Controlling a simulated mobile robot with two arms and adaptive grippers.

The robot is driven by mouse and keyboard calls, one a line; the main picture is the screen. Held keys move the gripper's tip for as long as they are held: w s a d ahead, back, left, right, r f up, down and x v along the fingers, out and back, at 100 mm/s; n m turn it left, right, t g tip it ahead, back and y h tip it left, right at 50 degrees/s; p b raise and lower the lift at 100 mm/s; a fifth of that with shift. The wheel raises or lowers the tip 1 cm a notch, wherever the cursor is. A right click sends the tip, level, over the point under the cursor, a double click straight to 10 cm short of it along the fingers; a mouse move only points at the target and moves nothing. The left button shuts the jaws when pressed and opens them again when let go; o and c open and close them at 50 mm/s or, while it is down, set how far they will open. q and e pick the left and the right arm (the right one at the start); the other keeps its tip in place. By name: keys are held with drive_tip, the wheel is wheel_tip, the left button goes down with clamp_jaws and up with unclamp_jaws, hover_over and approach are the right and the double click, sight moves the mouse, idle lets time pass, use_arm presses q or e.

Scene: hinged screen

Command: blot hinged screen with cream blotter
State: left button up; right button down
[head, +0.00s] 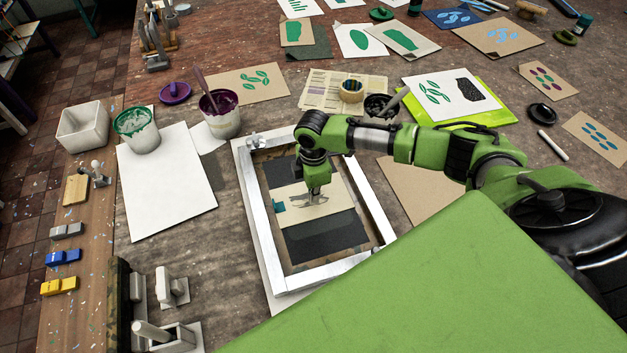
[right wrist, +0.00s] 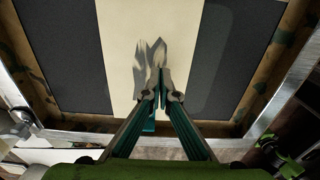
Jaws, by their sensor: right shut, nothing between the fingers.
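The hinged screen has a pale frame (head: 251,214) and lies flat on the table in the head view. Dark panels (head: 327,238) fill its two ends. A cream strip (head: 291,194), which looks like the cream blotter, lies across the middle, with a teal piece (head: 279,205) at its left end. The strip also shows in the right wrist view (right wrist: 120,55). My right gripper (head: 316,198) is shut and empty, pointing down over the strip. I cannot tell whether its tips touch it. My left gripper is not in view.
A purple ink cup (head: 220,115), a green ink cup (head: 137,130) and a white tub (head: 83,127) stand left of and behind the screen. Blank white paper (head: 167,185) lies left. Small blocks line the left edge.

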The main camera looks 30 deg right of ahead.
sight(297, 197)
drive_tip(key=shift+w+r, duration=0.1)
drive_tip(key=shift+r, duration=0.05)
drive_tip(key=shift+w+a+b, duration=0.35)
drive_tip(key=shift+w+a, duration=0.15)
drive_tip(key=shift+w, duration=0.25)
drive_tip(key=shift+w+a+b, duration=0.4)
drive_tip(key=shift+w+a, duration=0.05)
drive_tip(key=shift+w, duration=0.35)
drive_tip(key=shift+w+a+b, duration=0.35)
drive_tip(key=shift+w+a, duration=0.15)
drive_tip(key=shift+w, duration=0.25)
drive_tip(key=shift+f+b, duration=0.5)
drive_tip(key=shift+f, duration=0.5)
drive_tip(key=shift+s+f+p, duration=0.15)
drive_tip(key=shift+s+p, duration=0.05)
drive_tip(key=shift+p, duration=0.25)
idle(1.1)
wheel_tip(297, 197, up, 3)
drive_tip(key=p, duration=0.2)
drive_tip(key=shift+w+p, duration=0.15)
drive_tip(key=shift+p, duration=0.25)
drive_tip(key=shift+r, duration=2.1)
